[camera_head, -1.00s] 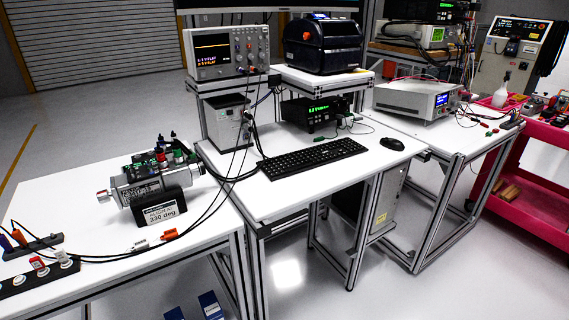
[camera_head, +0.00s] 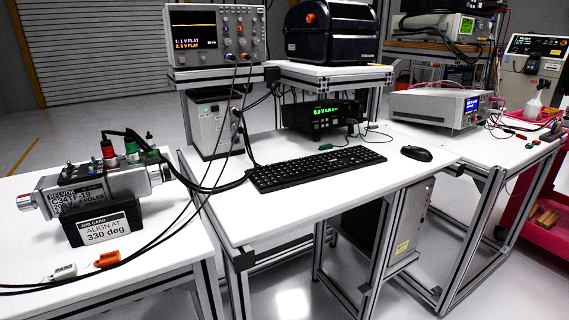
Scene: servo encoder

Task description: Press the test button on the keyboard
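A black keyboard (camera_head: 316,168) lies flat on the white middle desk (camera_head: 270,213), in front of the bench instruments. Its keys are small and I cannot tell which one is the test button. Neither of my grippers shows in the head view.
A black mouse (camera_head: 416,153) lies right of the keyboard. A servo motor (camera_head: 108,184) with a job card reading "ALIGN AT 330 deg" (camera_head: 102,228) stands on the left table, with cables running across. An oscilloscope (camera_head: 216,36) stands on a shelf. The desk's front strip is clear.

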